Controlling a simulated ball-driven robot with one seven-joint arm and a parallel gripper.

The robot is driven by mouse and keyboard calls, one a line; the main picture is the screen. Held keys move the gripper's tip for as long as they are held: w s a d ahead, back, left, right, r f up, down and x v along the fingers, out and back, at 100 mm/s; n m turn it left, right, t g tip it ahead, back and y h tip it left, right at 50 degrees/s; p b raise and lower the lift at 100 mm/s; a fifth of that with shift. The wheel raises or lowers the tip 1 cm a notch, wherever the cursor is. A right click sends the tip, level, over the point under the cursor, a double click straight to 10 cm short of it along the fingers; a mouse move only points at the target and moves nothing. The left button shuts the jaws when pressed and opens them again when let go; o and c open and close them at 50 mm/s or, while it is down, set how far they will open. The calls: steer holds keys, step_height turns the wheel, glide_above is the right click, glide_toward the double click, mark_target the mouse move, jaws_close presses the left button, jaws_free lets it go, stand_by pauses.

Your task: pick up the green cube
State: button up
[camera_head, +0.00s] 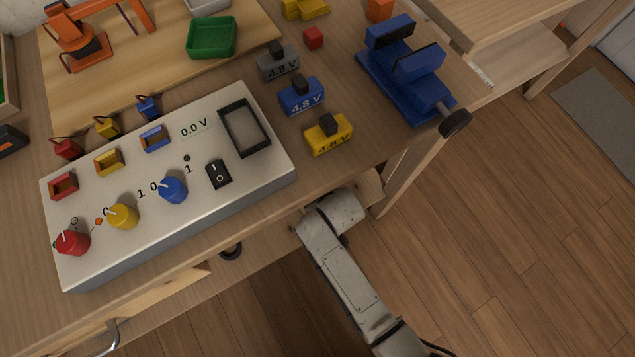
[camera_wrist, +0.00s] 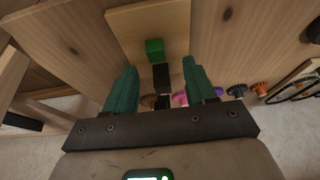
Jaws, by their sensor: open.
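The green cube (camera_wrist: 154,48) shows in the wrist view, on a light wooden panel or board (camera_wrist: 120,24), beyond the fingertips. My gripper (camera_wrist: 161,66) has its two teal fingers spread apart, with nothing held between them. The cube lies ahead of the gap between the fingers, apart from both. A black block (camera_wrist: 161,77) shows in the gap, nearer than the cube. In the head view the green cube is not visible, and my gripper is hidden below the table's front edge.
In the head view, a control panel (camera_head: 215,195) with knobs stands on the table. Wooden walls flank the cube in the wrist view.

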steer(key=b+x, duration=0.1)
steer(key=x, duration=0.1)
steer(key=b+x, duration=0.1)
steer(key=x, duration=0.1)
steer(key=shift+w+d+f, duration=0.15)
steer(key=shift+w+f, duration=0.1)
steer(key=shift+w, duration=0.05)
jaws_close()
